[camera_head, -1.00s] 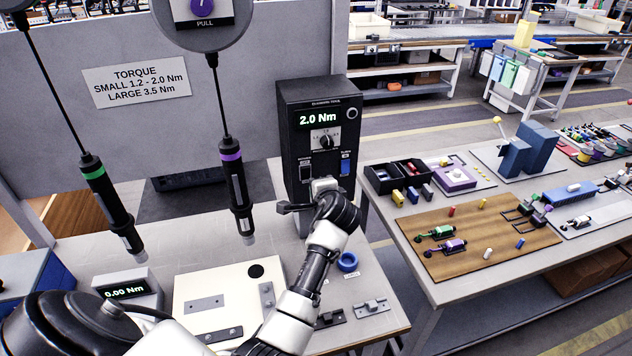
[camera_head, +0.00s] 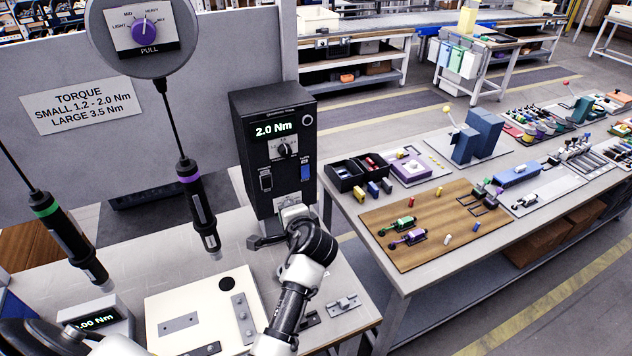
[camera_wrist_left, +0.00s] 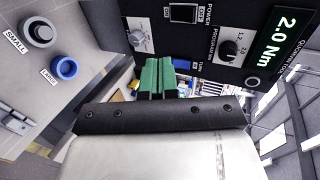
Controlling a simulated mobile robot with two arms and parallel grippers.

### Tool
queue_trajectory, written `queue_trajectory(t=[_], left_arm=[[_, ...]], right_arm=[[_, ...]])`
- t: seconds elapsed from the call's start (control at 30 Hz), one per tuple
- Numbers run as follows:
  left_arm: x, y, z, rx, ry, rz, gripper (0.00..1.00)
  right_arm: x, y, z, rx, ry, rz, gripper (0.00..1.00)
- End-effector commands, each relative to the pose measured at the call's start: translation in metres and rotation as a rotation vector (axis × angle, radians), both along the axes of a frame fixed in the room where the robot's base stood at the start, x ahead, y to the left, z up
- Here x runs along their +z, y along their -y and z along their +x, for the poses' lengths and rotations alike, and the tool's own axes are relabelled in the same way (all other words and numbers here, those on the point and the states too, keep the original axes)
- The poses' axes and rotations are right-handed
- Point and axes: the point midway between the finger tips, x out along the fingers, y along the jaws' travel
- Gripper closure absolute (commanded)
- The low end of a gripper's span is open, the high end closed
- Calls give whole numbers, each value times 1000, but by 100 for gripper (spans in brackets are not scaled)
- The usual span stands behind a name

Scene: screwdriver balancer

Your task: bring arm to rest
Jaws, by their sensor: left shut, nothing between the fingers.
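The black controller box (camera_head: 277,150) stands at the back of the left bench, its display reading 2.0 Nm. My left gripper's green fingers (camera_wrist_left: 158,70) show in the left wrist view, shut and empty, beside the controller face (camera_wrist_left: 215,45). The fingers are hard to make out in the head view. Two screwdrivers, one green-banded (camera_head: 65,237) and one purple-banded (camera_head: 198,207), hang on cords to the left. My right gripper is not in view.
A cream plate (camera_head: 160,309) with grey strips and a small readout box (camera_head: 97,318) lie below the screwdrivers. A round purple-knobbed balancer (camera_head: 145,32) hangs above. Grey and blue sockets (camera_wrist_left: 65,68) show in the wrist view. A parts bench (camera_head: 350,218) stands right, across a gap.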

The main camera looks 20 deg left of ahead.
Motion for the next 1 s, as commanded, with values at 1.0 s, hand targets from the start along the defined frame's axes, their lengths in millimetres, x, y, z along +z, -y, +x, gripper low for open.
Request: queue_trajectory(t=[1.0], left_arm=[[-58,87,-272,271,-167,-1044,100]], right_arm=[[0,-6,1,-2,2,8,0]])
